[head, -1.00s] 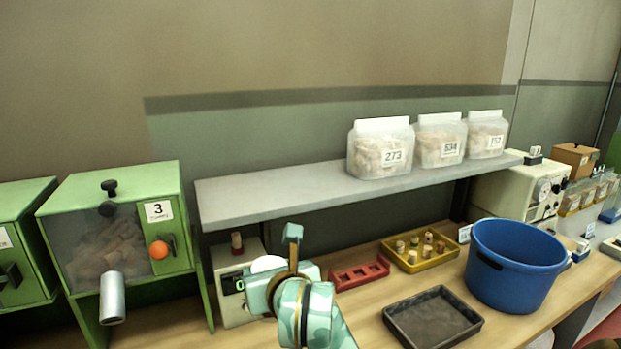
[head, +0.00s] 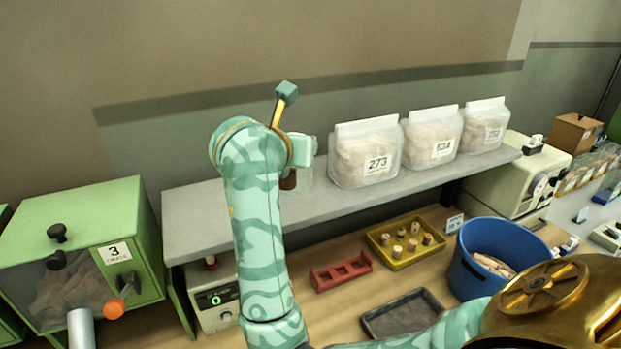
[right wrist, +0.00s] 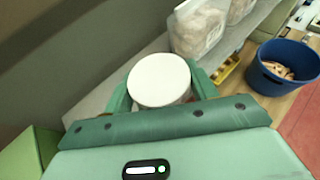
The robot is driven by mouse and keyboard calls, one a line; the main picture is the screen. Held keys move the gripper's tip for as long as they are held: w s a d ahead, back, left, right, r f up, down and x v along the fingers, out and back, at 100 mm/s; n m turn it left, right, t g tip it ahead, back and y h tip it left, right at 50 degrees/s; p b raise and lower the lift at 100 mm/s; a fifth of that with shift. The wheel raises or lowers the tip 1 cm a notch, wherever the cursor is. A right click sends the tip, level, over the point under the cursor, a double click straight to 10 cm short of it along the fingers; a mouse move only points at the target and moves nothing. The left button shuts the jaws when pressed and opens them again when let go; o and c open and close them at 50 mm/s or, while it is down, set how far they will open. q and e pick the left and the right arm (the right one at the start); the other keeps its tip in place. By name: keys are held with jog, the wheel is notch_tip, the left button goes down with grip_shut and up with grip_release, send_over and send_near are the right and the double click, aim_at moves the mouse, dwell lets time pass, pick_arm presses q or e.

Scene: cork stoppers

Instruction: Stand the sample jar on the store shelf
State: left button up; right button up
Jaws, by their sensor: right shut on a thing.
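My right gripper (head: 301,150) is shut on the sample jar, over the left half of the grey store shelf (head: 205,222). The jar is clear (head: 304,178), with something brown in it, and is mostly hidden behind the gripper and arm in the head view. In the right wrist view its round white lid (right wrist: 159,80) shows between the two green fingers. The jar looks upright, just left of the bag marked 273 (head: 364,155). I cannot tell whether its base touches the shelf. My left gripper is not in view.
Bags 273, 534 (head: 432,138) and a third (head: 483,126) stand on the shelf's right half. Its left end is bare. Below are a balance (head: 215,298), red rack (head: 341,272), yellow tray (head: 382,252), dark tray (head: 375,325) and blue bucket (head: 470,275). A green cabinet (head: 90,215) stands left.

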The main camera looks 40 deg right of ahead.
jog(key=shift+w+d+r, duration=0.1)
jog(key=shift+r, duration=0.1)
jog(key=shift+w+d, duration=0.1)
jog(key=w+d+f+p, duration=0.1)
jog(key=w+d+f, duration=0.1)
jog(key=d+f, duration=0.1)
jog(key=w+d+f+p, duration=0.1)
jog(key=w+d+f, duration=0.2)
jog(key=f, duration=0.2)
jog(key=w+d+f+p, duration=0.1)
jog(key=w+d+f, duration=0.2)
jog(key=f, duration=0.1)
jog(key=shift+w+d+f, duration=0.15)
jog(key=shift+w+d, duration=0.05)
jog(key=shift+d, duration=0.15)
jog(key=shift+f, duration=0.25)
jog(key=o, duration=1.1)
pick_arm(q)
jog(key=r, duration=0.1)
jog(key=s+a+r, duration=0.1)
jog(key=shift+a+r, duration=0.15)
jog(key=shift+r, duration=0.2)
pick_arm(e)
jog(key=shift+s, duration=0.1)
